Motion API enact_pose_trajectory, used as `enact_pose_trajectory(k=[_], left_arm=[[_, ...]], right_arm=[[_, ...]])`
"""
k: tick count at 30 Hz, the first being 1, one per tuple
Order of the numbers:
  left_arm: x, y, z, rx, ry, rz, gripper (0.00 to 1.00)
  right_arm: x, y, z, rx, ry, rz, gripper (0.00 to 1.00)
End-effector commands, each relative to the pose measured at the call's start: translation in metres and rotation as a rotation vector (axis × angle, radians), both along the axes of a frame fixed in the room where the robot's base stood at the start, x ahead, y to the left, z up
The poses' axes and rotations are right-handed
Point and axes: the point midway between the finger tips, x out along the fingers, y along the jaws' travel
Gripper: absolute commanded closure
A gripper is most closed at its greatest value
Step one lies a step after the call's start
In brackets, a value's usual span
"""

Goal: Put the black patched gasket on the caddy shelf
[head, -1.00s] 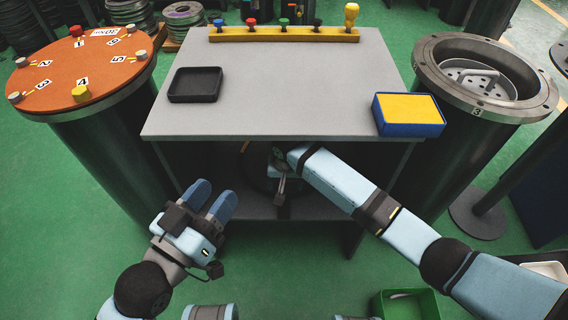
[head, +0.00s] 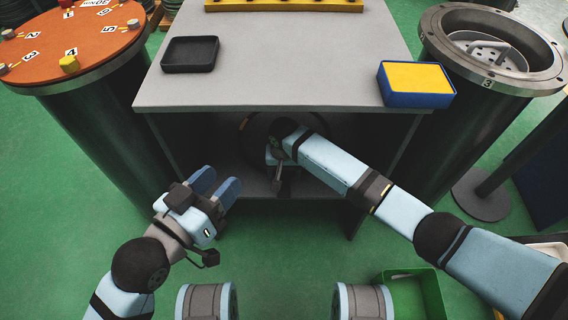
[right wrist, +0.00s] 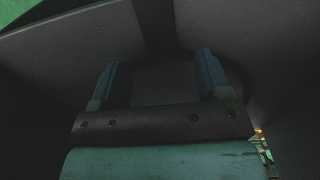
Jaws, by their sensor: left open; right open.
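A dark round, ring-like thing (head: 250,123) shows in shadow under the grey worktop, inside the open front of the caddy. It may be the black gasket; no patches can be made out. The caddy's lower shelf (head: 318,207) is grey and partly shaded. My right gripper (right wrist: 163,78) reaches into this opening with its two blue fingers apart and nothing clearly between them. A dark round edge lies just beyond the fingers in the right wrist view; contact cannot be told. My left gripper (head: 217,185) is open and empty, in front of the caddy's left side.
On the worktop (head: 290,70) are a black tray (head: 190,54) and a blue box with a yellow top (head: 415,84). An orange-topped drum (head: 75,40) stands left, an open flanged cylinder (head: 490,50) right. A green bin (head: 415,295) lies at the lower right.

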Motion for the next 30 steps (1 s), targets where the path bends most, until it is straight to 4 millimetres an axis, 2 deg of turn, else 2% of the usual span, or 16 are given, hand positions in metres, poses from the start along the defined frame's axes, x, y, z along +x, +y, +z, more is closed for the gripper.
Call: enact_pose_trajectory(k=[1, 2, 7, 12, 20, 21, 23, 28, 30], left_arm=[[0.0, 0.0, -0.01, 0.01, 0.015, -0.007, 0.51], [0.0, 0.0, -0.013, 0.015, 0.024, -0.01, 0.51], [0.004, 0.002, -0.014, 0.047, -0.014, -0.013, 0.51], [0.006, 0.003, -0.013, 0.062, -0.035, -0.012, 0.51], [0.007, 0.003, -0.012, 0.064, -0.038, -0.012, 0.51], [0.007, 0.003, -0.012, 0.064, -0.038, -0.012, 0.51], [0.007, 0.003, -0.012, 0.064, -0.038, -0.012, 0.51], [0.007, 0.003, -0.012, 0.064, -0.038, -0.012, 0.51], [0.007, 0.003, -0.012, 0.064, -0.038, -0.012, 0.51]], right_arm=[[0.0, 0.0, -0.014, -0.001, 0.0, 0.001, 0.3], [0.0, 0.0, -0.018, -0.001, 0.0, 0.001, 0.3], [0.0, 0.0, -0.037, 0.0, -0.001, 0.0, 0.3], [0.0, 0.0, -0.044, 0.0, -0.001, 0.001, 0.3], [0.0, 0.0, -0.044, 0.0, -0.001, 0.001, 0.3], [0.0, 0.0, -0.044, 0.0, -0.001, 0.001, 0.32], [0.0, 0.0, -0.044, 0.0, -0.001, 0.001, 0.46], [0.0, 0.0, -0.044, 0.0, -0.001, 0.001, 0.85], [0.0, 0.0, -0.044, 0.0, -0.001, 0.001, 0.88]])
